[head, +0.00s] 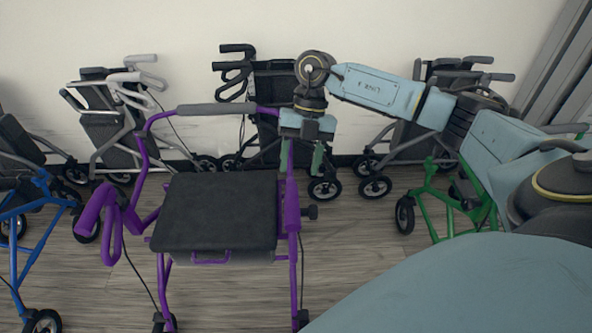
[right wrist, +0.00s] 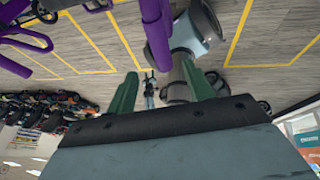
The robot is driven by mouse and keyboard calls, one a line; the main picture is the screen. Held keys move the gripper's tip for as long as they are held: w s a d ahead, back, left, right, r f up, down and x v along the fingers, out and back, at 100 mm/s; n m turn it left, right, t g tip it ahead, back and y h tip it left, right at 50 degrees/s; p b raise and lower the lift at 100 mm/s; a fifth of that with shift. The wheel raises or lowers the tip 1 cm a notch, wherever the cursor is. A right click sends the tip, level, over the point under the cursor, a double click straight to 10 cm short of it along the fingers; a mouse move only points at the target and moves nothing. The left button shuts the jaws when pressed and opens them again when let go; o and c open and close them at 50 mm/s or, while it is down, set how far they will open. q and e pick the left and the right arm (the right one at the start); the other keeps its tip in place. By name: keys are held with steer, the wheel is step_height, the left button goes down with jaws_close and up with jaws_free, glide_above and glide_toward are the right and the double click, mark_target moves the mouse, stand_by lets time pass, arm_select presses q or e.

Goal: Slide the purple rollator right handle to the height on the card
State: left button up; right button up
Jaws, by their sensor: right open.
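The purple rollator (head: 291,262) stands upright in front of me, with a black seat (head: 215,210) and a grey backrest bar. Its right-side post (head: 292,215) carries a dark knob (head: 310,212). My right gripper (head: 302,158) is above this post, fingers pointing down, and hides its top and the right handle in the head view. In the right wrist view a purple tube (right wrist: 156,35) reaches toward the gap between the open green fingers (right wrist: 160,88); contact cannot be told. The other purple handle (head: 95,212) is at the left. I cannot make out a card. My left gripper is out of view.
Behind stand a grey rollator (head: 105,125), a black rollator (head: 262,90) and a dark grey one (head: 410,135) along the wall. A blue rollator (head: 38,235) is at the left, a green one (head: 428,205) at the right. Floor between purple and green is clear.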

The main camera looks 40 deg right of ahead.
steer(key=shift+v, duration=1.9)
